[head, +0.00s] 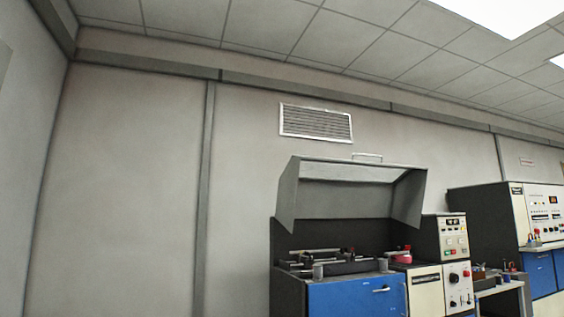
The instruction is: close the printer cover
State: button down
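The printer cover (345,192) is a grey hood with a light handle (367,156) on its top edge. It stands raised and tilted open above the printer (330,291), in the lower middle of the head view. Under it the printer's inner rods and small parts show, above a blue front panel with a handle. The bottom of the printer is cut off by the frame edge. My gripper is not in view, so its state and its place relative to the cover do not show.
A control panel (453,237) with buttons adjoins the printer on its right. A small table (498,291) with items stands further right, before a larger blue and cream cabinet (508,210). The wall at left is bare; the floor is out of view.

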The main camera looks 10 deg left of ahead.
aim_at(403, 200)
jog(key=k, duration=0.5)
jog(key=u, duration=1.95)
jog(key=i, duration=0.7)
jog(key=z, duration=1.55)
jog(key=i, duration=1)
